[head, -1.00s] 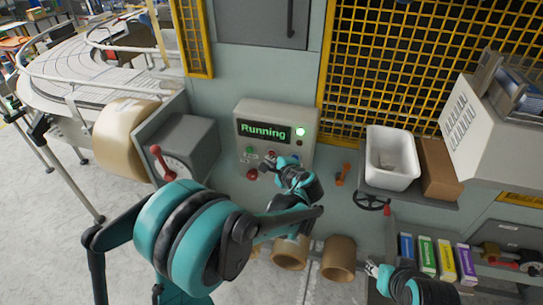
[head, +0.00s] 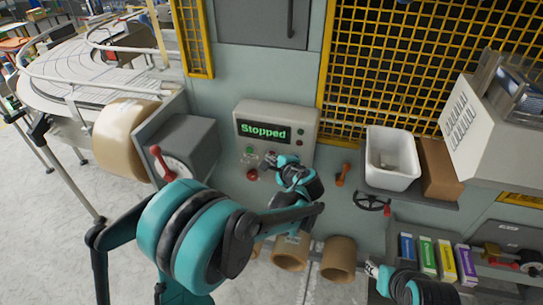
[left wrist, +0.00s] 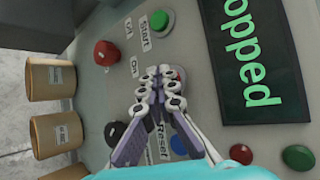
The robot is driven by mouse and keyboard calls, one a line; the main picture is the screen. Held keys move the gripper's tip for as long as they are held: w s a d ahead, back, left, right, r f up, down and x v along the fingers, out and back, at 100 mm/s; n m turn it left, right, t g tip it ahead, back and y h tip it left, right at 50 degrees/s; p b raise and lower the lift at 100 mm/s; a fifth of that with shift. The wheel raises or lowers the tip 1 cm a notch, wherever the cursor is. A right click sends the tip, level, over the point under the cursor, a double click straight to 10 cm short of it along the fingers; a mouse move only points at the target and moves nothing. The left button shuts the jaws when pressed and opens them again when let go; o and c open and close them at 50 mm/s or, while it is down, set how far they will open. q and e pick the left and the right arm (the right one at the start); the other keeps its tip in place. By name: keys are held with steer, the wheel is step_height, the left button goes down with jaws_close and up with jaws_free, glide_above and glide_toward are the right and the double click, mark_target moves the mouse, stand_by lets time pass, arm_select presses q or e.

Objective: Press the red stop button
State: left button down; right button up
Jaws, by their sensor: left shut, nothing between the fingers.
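The grey control box (head: 305,118) has a display (head: 264,132) that reads "Stopped" in green. The red stop button (left wrist: 181,72) sits between the green Start button (left wrist: 160,21) and the blue Reset button (left wrist: 178,145) in the left wrist view. My left gripper (left wrist: 163,76) is shut and empty, its fingertips over the stop button and hiding most of it. Whether they touch it I cannot tell. In the head view my left gripper (head: 273,160) is at the box's lower front. My right gripper (head: 371,268) is low at the right; its fingers are too small to judge.
A red mushroom knob (left wrist: 105,53) and a black knob (left wrist: 115,131) are close by on the panel. A red-handled lever (head: 157,152) stands left, an orange handle (head: 342,174) right. A white bin (head: 392,157) is on a shelf farther right.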

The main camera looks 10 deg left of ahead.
arm_select(q)
steer(key=shift+s, duration=0.1)
stand_by(0.3)
steer(key=shift+s, duration=0.75)
steer(key=shift+s, duration=0.1)
steer(key=shift+s+a+b, duration=0.1)
steer(key=shift+s+b, duration=0.2)
steer(key=shift+s, duration=2.15)
